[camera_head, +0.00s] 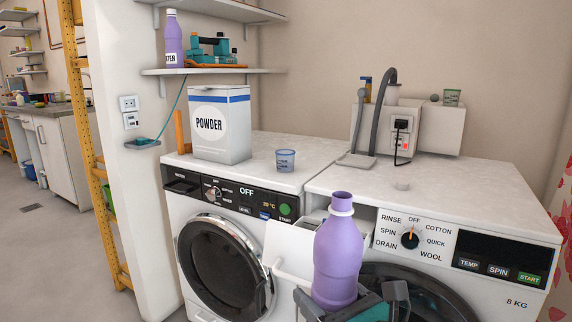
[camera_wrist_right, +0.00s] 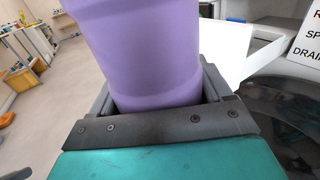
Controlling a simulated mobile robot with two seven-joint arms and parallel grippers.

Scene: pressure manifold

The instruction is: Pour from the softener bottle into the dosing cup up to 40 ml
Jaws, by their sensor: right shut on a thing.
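My right gripper (camera_head: 345,302) is shut on the purple softener bottle (camera_head: 338,250) and holds it upright in front of the washing machines. The bottle has a pale neck ring and its open-looking top shows no separate cap. In the right wrist view the bottle (camera_wrist_right: 145,50) stands between the fingers of the gripper (camera_wrist_right: 160,105). The dosing cup (camera_head: 285,160), small and bluish with dark marks, stands on top of the left machine, apart from the bottle. Its contents cannot be made out. My left gripper is not in view.
A POWDER box (camera_head: 221,145) stands left of the cup. An open white drawer (camera_head: 293,250) sticks out behind the bottle. Another purple bottle (camera_head: 173,40) stands on the wall shelf (camera_head: 230,71).

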